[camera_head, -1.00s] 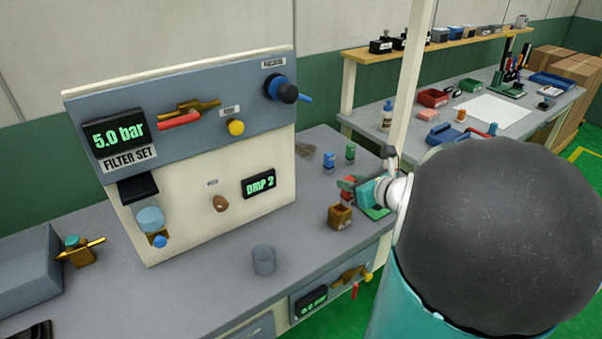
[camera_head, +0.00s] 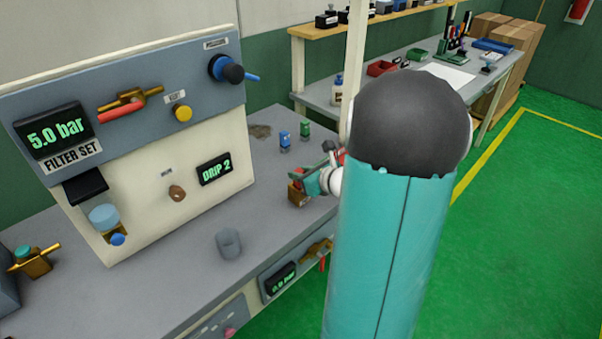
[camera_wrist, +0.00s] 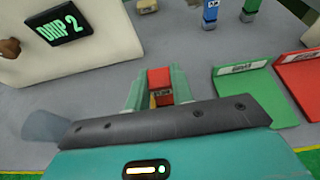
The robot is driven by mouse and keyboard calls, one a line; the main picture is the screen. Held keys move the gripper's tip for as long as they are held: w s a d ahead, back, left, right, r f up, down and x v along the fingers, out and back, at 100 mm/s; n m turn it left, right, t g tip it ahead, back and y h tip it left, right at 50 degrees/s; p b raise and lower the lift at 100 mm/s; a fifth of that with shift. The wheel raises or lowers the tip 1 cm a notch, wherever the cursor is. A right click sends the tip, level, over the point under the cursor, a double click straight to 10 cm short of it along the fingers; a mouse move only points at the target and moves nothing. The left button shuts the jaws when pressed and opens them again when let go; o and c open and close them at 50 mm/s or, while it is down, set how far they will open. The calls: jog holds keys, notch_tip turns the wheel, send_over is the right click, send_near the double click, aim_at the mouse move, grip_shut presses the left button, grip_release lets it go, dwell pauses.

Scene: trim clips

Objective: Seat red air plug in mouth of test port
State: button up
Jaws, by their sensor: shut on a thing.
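My gripper (camera_wrist: 158,92) is shut on a red block-shaped piece with a small label, which looks like the red air plug (camera_wrist: 160,78). In the wrist view a yellowish sliver shows between the fingers below the plug. I cannot tell whether plug and block touch.
A blue plug-like piece (camera_head: 285,141) and a green one (camera_head: 304,130) stand behind my gripper. A clear cup (camera_head: 229,243) stands to the left. The filter panel (camera_head: 140,190) rises at left. Green (camera_wrist: 250,92) and red (camera_wrist: 300,85) pads lie right of my gripper.

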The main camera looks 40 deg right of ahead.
jog(key=shift+f, duration=0.15)
jog(key=o, duration=1)
